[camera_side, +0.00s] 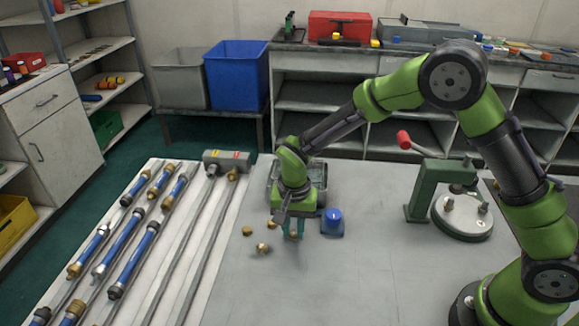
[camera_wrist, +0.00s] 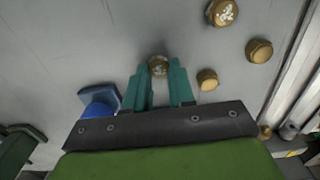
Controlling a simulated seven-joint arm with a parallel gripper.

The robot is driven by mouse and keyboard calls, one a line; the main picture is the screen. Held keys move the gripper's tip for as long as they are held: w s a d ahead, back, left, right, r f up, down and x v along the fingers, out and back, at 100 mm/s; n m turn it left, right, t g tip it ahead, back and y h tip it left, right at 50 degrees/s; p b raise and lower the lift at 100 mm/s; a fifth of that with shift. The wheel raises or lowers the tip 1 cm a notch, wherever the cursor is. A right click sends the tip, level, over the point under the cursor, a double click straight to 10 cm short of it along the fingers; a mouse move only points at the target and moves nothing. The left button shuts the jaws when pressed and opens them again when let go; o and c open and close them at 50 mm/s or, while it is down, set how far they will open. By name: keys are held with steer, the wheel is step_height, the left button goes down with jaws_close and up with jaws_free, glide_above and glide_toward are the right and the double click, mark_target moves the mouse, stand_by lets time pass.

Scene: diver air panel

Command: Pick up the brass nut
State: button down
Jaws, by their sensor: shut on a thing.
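Several brass nuts lie on the grey bench top. In the wrist view, one brass nut (camera_wrist: 158,66) sits between the tips of my teal fingers; it also shows low between them in the side view (camera_side: 293,236). My gripper (camera_side: 292,234) points down and is shut on this nut; it also shows in the wrist view (camera_wrist: 161,78). I cannot tell whether the nut is clear of the bench. Three more brass nuts are loose close by: one with whitish patches (camera_wrist: 222,12), one plain (camera_wrist: 259,50), and one just right of my fingers (camera_wrist: 207,79).
A blue domed piece on a square base (camera_side: 332,221) stands right beside my gripper. Behind is a grey tray (camera_side: 322,190), partly hidden. Blue-and-brass hoses (camera_side: 120,243) lie on the left panel. A green press with a red-knobbed lever (camera_side: 428,190) stands right. The front bench is clear.

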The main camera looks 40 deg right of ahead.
mark_target(293, 231)
steer(key=shift+r, duration=0.1)
steer(key=shift+r, duration=0.6)
step_height(293, 231, up, 3)
steer(key=shift+f, duration=0.2)
steer(key=s+d, duration=0.1)
steer(key=s, duration=0.4)
steer(key=s+d, duration=0.2)
steer(key=s, duration=0.3)
steer(key=s+d+r, duration=0.1)
steer(key=s+d, duration=0.1)
steer(key=s, duration=0.3)
steer(key=shift+s, duration=0.15)
steer(key=shift+d, duration=0.15)
